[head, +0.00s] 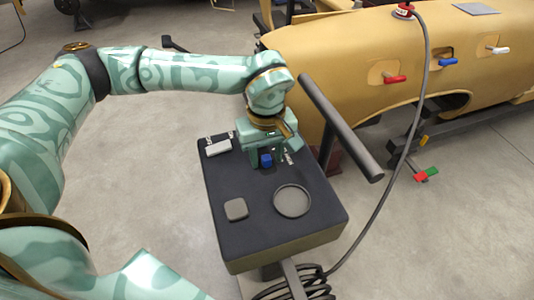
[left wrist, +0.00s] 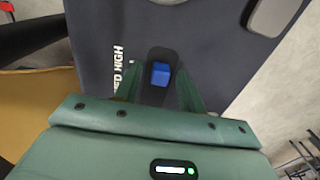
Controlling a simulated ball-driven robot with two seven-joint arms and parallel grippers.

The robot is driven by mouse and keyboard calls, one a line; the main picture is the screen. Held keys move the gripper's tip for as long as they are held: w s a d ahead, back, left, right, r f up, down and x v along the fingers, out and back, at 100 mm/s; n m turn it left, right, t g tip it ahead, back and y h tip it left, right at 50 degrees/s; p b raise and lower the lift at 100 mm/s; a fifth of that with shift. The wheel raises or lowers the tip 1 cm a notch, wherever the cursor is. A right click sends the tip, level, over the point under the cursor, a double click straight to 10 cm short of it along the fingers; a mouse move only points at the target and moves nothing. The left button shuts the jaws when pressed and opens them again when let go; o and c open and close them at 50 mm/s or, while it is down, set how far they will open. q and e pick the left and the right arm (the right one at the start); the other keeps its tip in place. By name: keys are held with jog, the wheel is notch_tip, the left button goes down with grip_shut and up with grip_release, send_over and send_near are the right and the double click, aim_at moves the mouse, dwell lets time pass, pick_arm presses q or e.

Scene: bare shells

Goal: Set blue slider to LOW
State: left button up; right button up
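The blue slider (head: 265,161) is a small blue knob on a dark track on top of the black-topped console (head: 222,182). In the left wrist view the blue slider (left wrist: 161,74) sits in its dark slot, with white lettering HIGH and part of MED beside it. LOW is not visible; my gripper body covers that end. My left gripper (head: 266,157) points down over the console. Its fingers (left wrist: 160,92) are spread in the left wrist view, one on each side of the slot, with a gap to the knob. My right gripper is not in view.
A light grey block (head: 217,147), a dark square pad (head: 236,209) and a round dark dish (head: 292,201) are on the console. A dark bar (head: 340,125) rises to its right. A yellow shell (head: 345,55) with coloured handles stands behind. A hose (head: 400,160) hangs right.

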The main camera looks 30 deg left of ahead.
pick_arm(q)
jog(key=shift+c, duration=0.3)
grip_shut()
jog(key=w+a, duration=0.2)
jog(key=a, duration=0.1)
jog(key=w+a+p, duration=0.1)
jog(key=w+a, duration=0.2)
jog(key=shift+w+r, duration=0.1)
jog(key=shift+w, duration=0.1)
jog(key=shift+w+a, duration=0.1)
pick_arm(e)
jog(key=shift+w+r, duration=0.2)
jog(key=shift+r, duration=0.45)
pick_arm(q)
jog(key=shift+o, duration=0.3)
grip_release()
jog(key=shift+a, duration=0.15)
notch_tip(320, 180, up, 16)
jog(key=p, duration=0.5)
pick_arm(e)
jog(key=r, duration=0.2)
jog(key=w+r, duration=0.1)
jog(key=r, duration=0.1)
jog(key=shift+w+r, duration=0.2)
